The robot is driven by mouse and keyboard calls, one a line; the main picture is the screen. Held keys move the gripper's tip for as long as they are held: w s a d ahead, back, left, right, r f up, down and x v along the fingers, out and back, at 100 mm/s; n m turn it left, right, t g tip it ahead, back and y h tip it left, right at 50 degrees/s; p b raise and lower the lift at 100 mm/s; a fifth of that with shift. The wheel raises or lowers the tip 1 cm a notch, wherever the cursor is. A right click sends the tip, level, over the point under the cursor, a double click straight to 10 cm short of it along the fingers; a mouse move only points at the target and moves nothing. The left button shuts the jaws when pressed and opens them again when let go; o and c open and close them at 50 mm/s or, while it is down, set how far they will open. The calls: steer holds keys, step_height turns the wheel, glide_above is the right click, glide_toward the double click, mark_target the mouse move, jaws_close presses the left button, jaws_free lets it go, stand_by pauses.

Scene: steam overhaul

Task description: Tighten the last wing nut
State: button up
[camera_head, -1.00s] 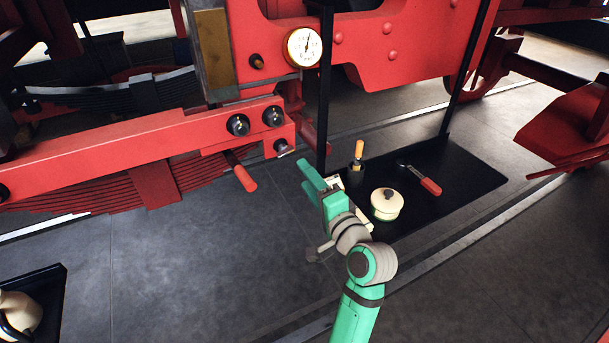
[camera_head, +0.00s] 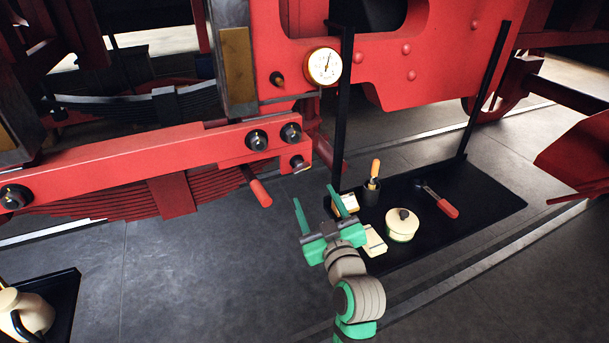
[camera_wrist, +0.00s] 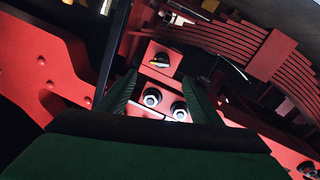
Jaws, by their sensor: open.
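On the end of the red bar (camera_head: 150,160), two dark round fasteners, a left one (camera_head: 257,139) and a right one (camera_head: 291,133), sit side by side. A smaller one (camera_head: 297,162) sits below them. I cannot tell which is the wing nut. My gripper (camera_head: 315,197) is open and empty, below and just right of the bar end, fingers pointing up toward it and apart from it. In the wrist view two round fasteners (camera_wrist: 165,104) show between the fingers, and a brass-coloured one (camera_wrist: 161,60) sits on the red block beyond.
A black tray (camera_head: 480,205) at right holds a cream lidded pot (camera_head: 402,226), a cup with an orange-handled tool (camera_head: 372,183) and a red-handled tool (camera_head: 446,207). Black posts rise from it. A red handle (camera_head: 260,192) juts below the bar. A gauge (camera_head: 323,66) is above.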

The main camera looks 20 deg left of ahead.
mark_target(301, 167)
steer(key=x, duration=1)
steer(key=shift+w+a, duration=0.25)
steer(key=shift+w, duration=0.05)
steer(key=shift+c, duration=0.4)
steer(key=c, duration=1)
